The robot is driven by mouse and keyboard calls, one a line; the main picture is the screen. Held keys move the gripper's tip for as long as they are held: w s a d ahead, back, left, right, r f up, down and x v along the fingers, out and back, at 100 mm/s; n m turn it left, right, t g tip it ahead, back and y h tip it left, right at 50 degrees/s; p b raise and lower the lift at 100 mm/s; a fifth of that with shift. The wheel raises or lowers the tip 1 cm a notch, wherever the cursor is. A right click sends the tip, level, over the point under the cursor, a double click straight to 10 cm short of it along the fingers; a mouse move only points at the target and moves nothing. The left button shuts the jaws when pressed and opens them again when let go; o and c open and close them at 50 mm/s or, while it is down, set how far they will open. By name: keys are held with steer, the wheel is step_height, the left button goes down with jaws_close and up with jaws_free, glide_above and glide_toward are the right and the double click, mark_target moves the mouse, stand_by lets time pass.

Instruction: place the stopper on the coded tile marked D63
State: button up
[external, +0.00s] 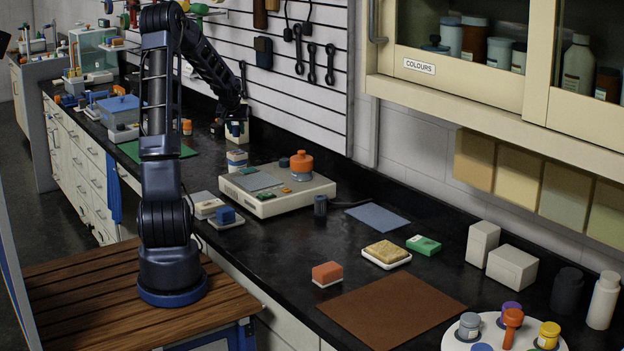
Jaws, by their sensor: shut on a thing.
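My gripper (236,121) is at the end of my arm, which reaches to the back of the black bench, near the wall. No mark D63 is readable on any tile in this view.
A pale flat device (308,196) with an orange-topped jar (301,163) stands mid-bench. Nearby are a blue-grey sheet (377,217), a sponge on a dish (386,255), a brown mat (390,308) and a round white tray (460,338). A green mat (130,151) lies behind my arm.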

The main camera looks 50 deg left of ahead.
mark_target(238, 151)
steer(key=shift+f, duration=3)
steer(key=shift+f, duration=0.15)
steer(key=o, duration=0.9)
steer(key=shift+o, duration=0.2)
steer(key=shift+s+d+r, duration=0.1)
steer(key=shift+r, duration=0.3)
steer(key=v, duration=1.1)
steer(key=shift+r, duration=0.15)
steer(key=shift+s+d, duration=0.1)
steer(key=shift+d, duration=0.05)
